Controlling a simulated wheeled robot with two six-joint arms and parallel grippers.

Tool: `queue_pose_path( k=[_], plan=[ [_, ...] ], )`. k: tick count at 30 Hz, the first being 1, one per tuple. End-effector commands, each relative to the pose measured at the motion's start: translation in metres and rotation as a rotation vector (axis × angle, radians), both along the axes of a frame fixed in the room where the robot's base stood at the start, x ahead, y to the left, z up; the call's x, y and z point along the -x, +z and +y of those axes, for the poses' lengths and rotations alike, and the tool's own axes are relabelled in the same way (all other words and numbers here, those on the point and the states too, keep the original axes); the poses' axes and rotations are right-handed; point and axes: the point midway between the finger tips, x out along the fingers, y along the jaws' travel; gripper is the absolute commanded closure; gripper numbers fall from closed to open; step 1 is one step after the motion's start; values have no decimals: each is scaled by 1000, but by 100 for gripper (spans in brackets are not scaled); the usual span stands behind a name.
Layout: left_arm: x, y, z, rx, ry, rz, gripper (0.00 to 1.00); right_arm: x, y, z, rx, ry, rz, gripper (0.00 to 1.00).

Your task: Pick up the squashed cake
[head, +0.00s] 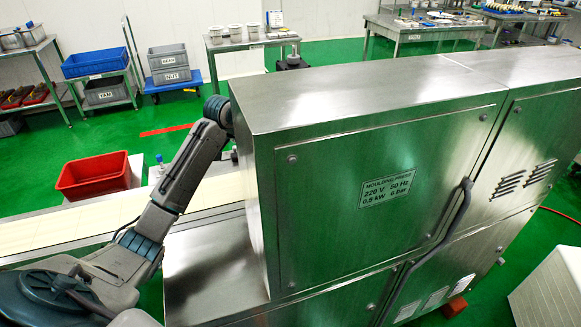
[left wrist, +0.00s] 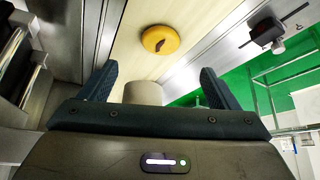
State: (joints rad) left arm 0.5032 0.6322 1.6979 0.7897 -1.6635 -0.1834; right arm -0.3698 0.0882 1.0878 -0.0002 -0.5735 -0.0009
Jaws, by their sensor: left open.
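A round orange-yellow cake (left wrist: 160,40) with a dark split or mark on it lies on the cream conveyor belt (left wrist: 125,45) in the left wrist view. I cannot tell whether it is squashed. My left gripper (left wrist: 158,70) is open, its two dark fingers spread wide, and the cake shows beyond the fingertips, roughly centred between them. A pale beige rounded thing (left wrist: 143,93) shows between the fingers, its lower part hidden by the gripper body. In the head view my left arm reaches behind the steel moulding press, which hides the gripper. My right gripper is not in view.
The tall steel moulding press (head: 375,190) blocks the view right of my left arm. A red crate (head: 95,188) stands beside the belt (head: 50,230). A dark device (left wrist: 266,32) sits at the belt's side in the left wrist view. Racks and tables stand farther back.

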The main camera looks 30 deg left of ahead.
Motion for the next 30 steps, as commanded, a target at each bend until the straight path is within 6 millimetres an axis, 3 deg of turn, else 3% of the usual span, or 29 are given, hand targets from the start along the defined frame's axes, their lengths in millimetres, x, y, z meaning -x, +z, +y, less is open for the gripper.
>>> queue_pose_path(
  k=[3, 9, 15, 22, 30],
  plan=[
    [-9, -18, -5, 4, -1, 4, 17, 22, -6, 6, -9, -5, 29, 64],
    [-21, -39, -8, 3, -1, 2, 17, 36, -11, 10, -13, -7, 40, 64],
    [-31, -53, -11, 4, -1, 4, 17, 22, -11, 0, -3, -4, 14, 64],
    [-48, -80, -14, 2, 0, 2, 17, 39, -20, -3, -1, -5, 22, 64],
    [-50, -86, -15, 0, -1, 1, 17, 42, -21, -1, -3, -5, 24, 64]
  ],
)
